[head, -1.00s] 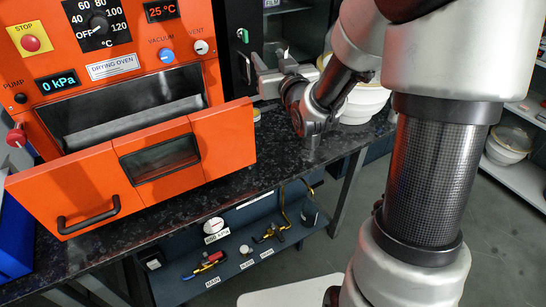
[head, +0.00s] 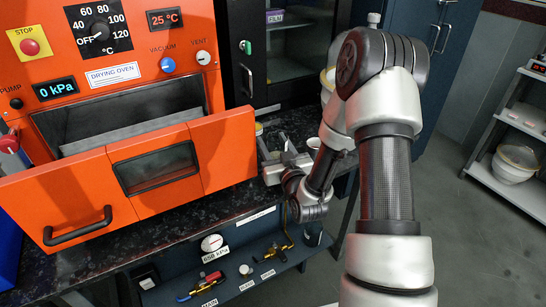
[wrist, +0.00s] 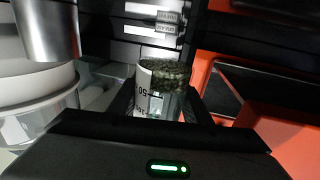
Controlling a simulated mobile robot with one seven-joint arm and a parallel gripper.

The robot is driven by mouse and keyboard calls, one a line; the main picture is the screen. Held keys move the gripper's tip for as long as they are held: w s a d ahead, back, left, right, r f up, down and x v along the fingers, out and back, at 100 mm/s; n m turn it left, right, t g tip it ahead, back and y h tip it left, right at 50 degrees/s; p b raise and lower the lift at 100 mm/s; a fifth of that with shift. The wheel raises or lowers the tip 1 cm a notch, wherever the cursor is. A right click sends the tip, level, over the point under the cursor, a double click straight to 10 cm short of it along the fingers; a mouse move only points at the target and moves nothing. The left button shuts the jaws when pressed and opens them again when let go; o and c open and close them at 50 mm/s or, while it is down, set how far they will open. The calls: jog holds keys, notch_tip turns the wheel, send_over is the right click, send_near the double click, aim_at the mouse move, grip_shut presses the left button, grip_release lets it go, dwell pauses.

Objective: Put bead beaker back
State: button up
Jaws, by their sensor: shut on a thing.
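The bead beaker (wrist: 163,88) is a clear glass with printed volume marks and a mass of dark beads in it. In the wrist view it sits between the two fingers of my gripper (wrist: 165,112), which is shut on it. In the head view my gripper (head: 268,160) is over the dark speckled bench, just right of the drying oven's open drawer front. The beaker cannot be made out there.
The orange drying oven (head: 130,45) has its drawer (head: 70,200) pulled out. A white cup (head: 313,144) stands right of my gripper. In the wrist view, a metal cylinder (wrist: 47,28) and white bowls (wrist: 45,90) are close on the left; the orange oven is right.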

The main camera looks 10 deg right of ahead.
aim_at(273, 154)
jog(key=shift+f+b, duration=0.45)
jog(key=shift+f, duration=1.5)
jog(key=shift+f, duration=0.2)
jog(key=o, duration=1.2)
jog(key=shift+c, duration=0.2)
